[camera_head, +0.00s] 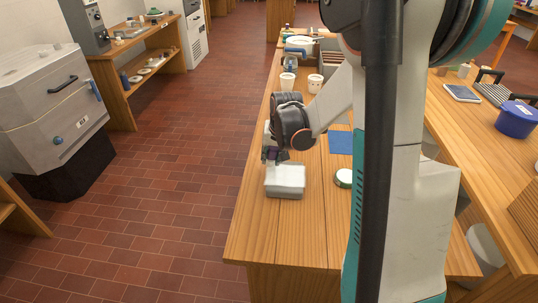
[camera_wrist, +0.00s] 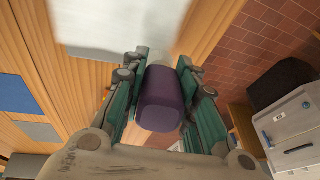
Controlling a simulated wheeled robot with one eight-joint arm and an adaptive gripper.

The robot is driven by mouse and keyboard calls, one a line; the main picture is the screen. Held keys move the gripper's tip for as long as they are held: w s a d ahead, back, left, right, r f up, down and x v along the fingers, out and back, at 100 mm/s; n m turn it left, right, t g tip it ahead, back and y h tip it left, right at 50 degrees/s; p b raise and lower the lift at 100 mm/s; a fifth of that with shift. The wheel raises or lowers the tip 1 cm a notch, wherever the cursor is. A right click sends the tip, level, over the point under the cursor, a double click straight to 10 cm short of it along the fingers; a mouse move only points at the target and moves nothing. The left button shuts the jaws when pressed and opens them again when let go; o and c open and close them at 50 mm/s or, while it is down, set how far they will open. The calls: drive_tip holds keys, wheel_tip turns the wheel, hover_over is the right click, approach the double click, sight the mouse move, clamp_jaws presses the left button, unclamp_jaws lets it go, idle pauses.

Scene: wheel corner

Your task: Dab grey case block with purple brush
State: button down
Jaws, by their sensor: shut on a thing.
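The purple brush (camera_wrist: 163,98) is between the fingers of my gripper (camera_wrist: 165,88), which is shut on it. In the head view my gripper (camera_head: 272,154) is low over the table, just behind the grey case block (camera_head: 285,180). The block is a pale grey box lying near the table's left edge. It also shows in the wrist view (camera_wrist: 120,22) at the top, beyond the brush. I cannot tell whether the brush touches the block.
The wooden table (camera_head: 290,235) is bare in front of the block. A round green-rimmed tin (camera_head: 343,178) and a blue sheet (camera_head: 340,142) lie to the right. Tiled floor is open on the left.

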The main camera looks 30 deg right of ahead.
drive_tip(key=shift+a, duration=0.1)
idle(0.3)
drive_tip(key=shift+w+a+r, duration=0.1)
drive_tip(key=shift+w+a, duration=0.45)
drive_tip(key=shift+a, duration=0.05)
drive_tip(key=shift+s+d, duration=0.6)
drive_tip(key=shift+d, duration=0.1)
drive_tip(key=shift+r+p, duration=0.55)
drive_tip(key=shift+r, duration=0.1)
idle(0.3)
drive_tip(key=shift+r+p, duration=1.8)
drive_tip(key=shift+r, duration=0.7)
